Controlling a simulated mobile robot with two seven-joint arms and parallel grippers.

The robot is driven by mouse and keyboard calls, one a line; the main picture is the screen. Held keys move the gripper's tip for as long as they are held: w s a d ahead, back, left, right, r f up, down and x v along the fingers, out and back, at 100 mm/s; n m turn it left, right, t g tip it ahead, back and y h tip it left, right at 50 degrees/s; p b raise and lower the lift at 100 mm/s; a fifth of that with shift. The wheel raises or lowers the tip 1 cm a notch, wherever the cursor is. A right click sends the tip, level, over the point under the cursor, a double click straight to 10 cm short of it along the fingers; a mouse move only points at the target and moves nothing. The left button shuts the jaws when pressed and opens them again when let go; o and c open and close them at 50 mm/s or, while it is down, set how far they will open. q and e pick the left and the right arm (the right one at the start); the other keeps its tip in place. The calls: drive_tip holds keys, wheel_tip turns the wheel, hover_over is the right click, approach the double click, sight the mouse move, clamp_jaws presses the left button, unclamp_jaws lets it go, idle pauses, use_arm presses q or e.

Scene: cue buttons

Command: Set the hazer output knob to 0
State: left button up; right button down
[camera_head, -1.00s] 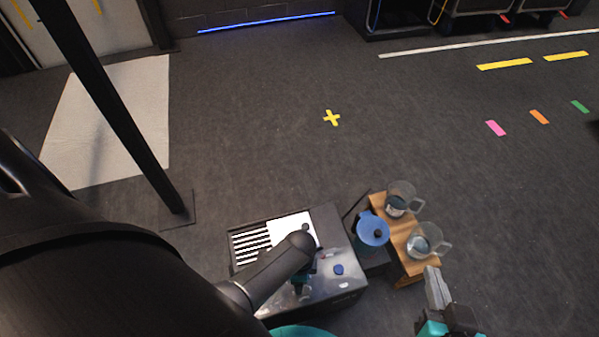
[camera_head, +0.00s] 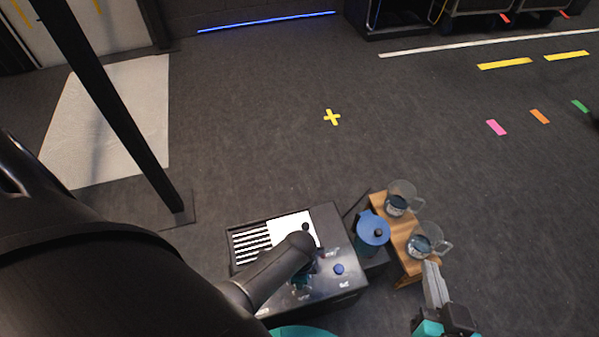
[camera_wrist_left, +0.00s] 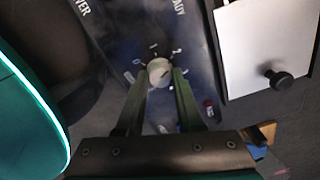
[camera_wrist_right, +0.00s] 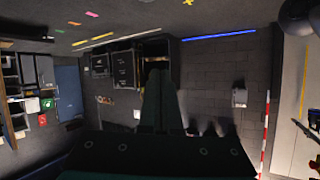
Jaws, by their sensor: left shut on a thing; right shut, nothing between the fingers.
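The hazer (camera_head: 325,225) is a dark box with a glossy control panel, low in the head view. Its output knob (camera_wrist_left: 160,72) is a small pale round knob in the left wrist view, with numerals around it; 1 and 2 are readable above it. I cannot tell which numeral it points to. My left gripper (camera_wrist_left: 164,80) is shut on the knob, one finger on each side. In the head view my left arm covers much of the panel and hides the knob. My right gripper (camera_head: 432,268) is shut and empty, beside the wooden stand at lower right.
A blue button (camera_head: 339,269) is on the panel's right. A white plate with a black knob (camera_head: 305,227) and a striped grille (camera_head: 251,245) lie behind. A blue-lidded jug (camera_head: 372,230) and a wooden stand (camera_head: 406,233) with two glass mugs stand right.

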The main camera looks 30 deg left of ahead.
use_arm(q)
clamp_jaws()
